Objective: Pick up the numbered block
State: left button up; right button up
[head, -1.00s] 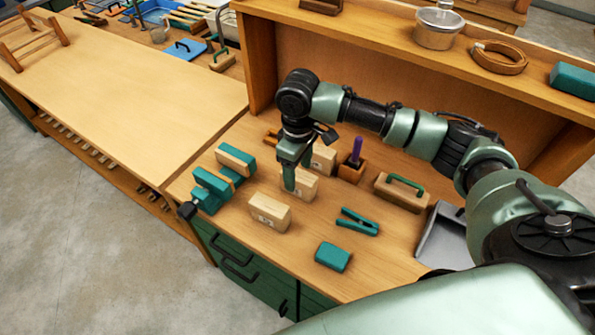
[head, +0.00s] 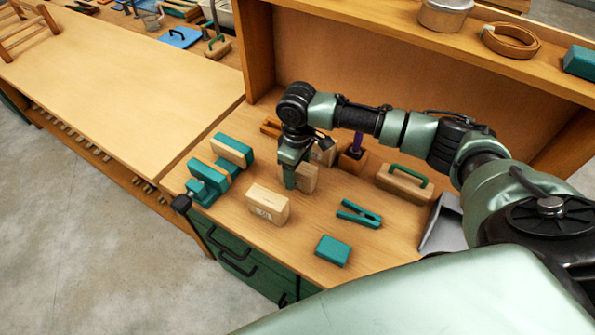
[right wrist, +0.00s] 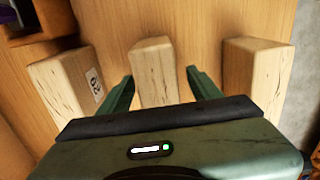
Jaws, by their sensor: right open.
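In the right wrist view, my right gripper (right wrist: 160,80) is open, with one finger on each side of the middle block (right wrist: 155,75). The back block (right wrist: 62,85) at left bears a number that looks like 20; the front block (right wrist: 257,72) is at right. No number shows on the middle block's visible faces. My left gripper is out of view.
A teal vise (head: 212,178) stands left of the blocks. A teal clamp (head: 358,213), a teal box (head: 332,251) and a green-handled wooden float (head: 403,185) lie to the right. A small holder (head: 352,161) with a purple handle stands behind. A shelf (head: 430,75) rises at the back.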

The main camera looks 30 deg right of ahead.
jog(key=shift+f, duration=1.35)
grip_shut()
